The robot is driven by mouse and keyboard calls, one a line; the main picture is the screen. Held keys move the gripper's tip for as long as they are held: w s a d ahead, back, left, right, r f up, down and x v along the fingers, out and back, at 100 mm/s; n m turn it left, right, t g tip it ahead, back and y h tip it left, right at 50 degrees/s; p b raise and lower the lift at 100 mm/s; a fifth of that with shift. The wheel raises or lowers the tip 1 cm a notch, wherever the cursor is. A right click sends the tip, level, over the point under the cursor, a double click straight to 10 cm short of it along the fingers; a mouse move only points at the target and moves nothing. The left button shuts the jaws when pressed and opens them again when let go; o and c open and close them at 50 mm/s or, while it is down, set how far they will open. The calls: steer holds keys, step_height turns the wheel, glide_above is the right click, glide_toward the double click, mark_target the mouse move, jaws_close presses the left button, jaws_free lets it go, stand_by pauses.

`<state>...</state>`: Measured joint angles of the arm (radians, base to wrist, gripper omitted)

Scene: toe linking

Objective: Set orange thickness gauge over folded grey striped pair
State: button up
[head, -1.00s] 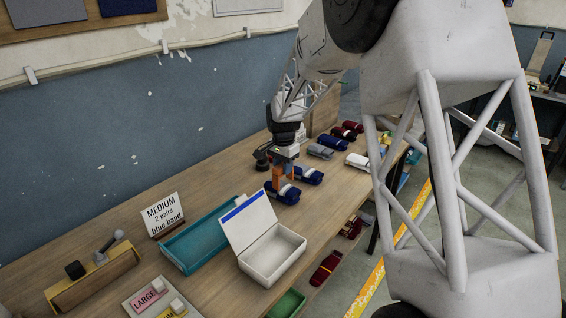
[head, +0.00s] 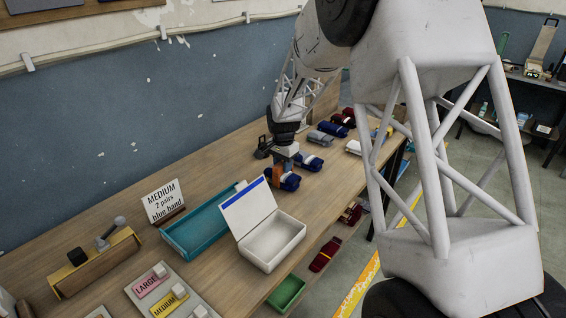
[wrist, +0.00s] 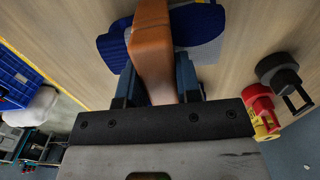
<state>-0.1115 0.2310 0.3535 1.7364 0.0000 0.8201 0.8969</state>
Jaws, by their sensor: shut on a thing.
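My gripper (wrist: 157,92) is shut on the orange thickness gauge (wrist: 152,45) and points down at the table. In the head view the gauge (head: 276,173) is partly hidden by my gripper (head: 285,160). It stands at a dark blue folded pair with a pale band (head: 289,183), and in the wrist view it crosses in front of that pair (wrist: 113,45). I cannot tell whether they touch. A second blue pair (head: 308,162) lies just behind. A grey folded pair (head: 319,138) lies farther back; stripes are too small to tell.
An open white box (head: 275,243) and a teal tray (head: 195,240) stand in front, near a "MEDIUM 2 pairs blue band" sign (head: 163,201). More blue and red pairs lie at the back.

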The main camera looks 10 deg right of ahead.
steer(key=shift+f, duration=0.1)
stand_by(0.3)
steer(key=o, duration=1.1)
steer(key=shift+c, duration=0.4)
steer(key=shift+r, duration=3.5)
